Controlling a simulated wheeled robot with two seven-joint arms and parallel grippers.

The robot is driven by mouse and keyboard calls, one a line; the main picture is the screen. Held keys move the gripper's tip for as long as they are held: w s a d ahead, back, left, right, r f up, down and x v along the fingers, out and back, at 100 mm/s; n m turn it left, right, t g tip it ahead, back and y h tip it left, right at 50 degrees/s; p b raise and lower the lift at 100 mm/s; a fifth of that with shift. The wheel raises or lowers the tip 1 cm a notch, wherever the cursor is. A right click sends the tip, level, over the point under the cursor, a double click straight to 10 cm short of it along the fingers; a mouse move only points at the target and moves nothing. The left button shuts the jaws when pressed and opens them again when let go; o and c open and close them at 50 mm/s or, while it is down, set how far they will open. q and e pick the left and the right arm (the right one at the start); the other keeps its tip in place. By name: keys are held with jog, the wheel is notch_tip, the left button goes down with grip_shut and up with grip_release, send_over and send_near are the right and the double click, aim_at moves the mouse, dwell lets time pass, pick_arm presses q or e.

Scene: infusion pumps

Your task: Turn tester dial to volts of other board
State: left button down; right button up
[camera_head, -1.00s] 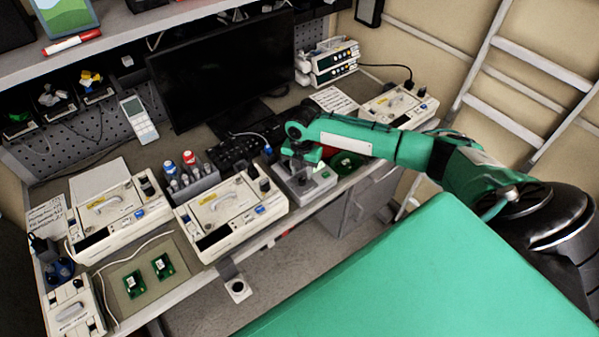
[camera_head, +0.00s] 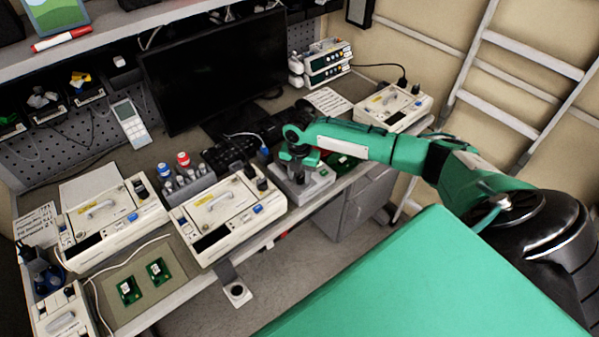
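The tester appears to be the grey box (camera_head: 316,188) near the front edge of the bench, right of the middle pump. My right gripper (camera_head: 296,172) points down over its top, with my arm coming in from the right. The gripper hides the dial, and its fingers are too small and covered to show whether they are open or shut. A green board (camera_head: 343,161) lies right of the tester, partly behind my arm. Two more green boards (camera_head: 129,290) (camera_head: 158,271) lie on a mat at the front left. My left gripper is out of view.
Cream pump units stand at left (camera_head: 110,218), middle (camera_head: 225,215) and back right (camera_head: 393,106). A rack of red- and blue-capped tools (camera_head: 186,180) stands behind the middle pump. A monitor (camera_head: 215,70) and keyboard (camera_head: 228,155) are behind. A green surface (camera_head: 430,285) fills the front right.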

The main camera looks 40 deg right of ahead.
jog(key=shift+r+p, duration=2.9)
jog(key=shift+r, duration=0.6)
jog(key=shift+f, duration=0.1)
jog(key=shift+c, duration=0.2)
